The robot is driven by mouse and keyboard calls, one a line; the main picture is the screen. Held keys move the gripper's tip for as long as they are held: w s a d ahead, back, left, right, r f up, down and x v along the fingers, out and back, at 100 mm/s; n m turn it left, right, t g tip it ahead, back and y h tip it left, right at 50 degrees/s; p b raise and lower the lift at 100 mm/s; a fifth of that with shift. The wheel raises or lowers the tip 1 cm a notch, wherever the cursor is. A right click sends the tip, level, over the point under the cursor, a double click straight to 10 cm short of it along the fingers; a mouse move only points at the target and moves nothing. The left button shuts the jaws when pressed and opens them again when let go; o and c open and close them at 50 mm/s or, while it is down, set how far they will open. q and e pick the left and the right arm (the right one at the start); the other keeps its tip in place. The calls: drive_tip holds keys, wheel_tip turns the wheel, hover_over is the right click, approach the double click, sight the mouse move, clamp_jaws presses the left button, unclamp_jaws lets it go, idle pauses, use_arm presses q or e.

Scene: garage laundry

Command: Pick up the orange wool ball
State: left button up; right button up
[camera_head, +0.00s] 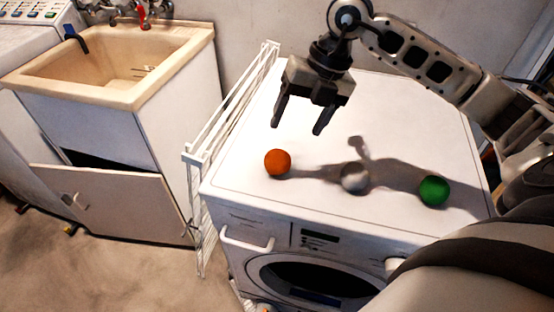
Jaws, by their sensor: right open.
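The orange wool ball (277,162) sits on the white top of the washing machine (310,205), near its front left corner. My right gripper (299,129) hangs above the machine top with its fingers pointing down. It is open and empty, above and slightly to the right of the orange ball in the picture, and apart from it. My left gripper is not in view.
A grey-white ball (355,177) and a green ball (434,190) sit to the right on the same top. A white folding rack (205,185) stands along the machine's left side. A beige sink (110,75) on a cabinet with its door ajar is further left.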

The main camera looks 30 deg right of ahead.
sight(281, 153)
drive_tip(key=p+x, duration=0.1)
drive_tip(key=x, duration=0.8)
drive_tip(key=shift+w+a+f, duration=0.15)
drive_tip(key=shift+a+f, duration=0.05)
drive_tip(key=shift+a, duration=0.05)
drive_tip(key=c, duration=1.1)
drive_tip(key=shift+r, duration=0.1)
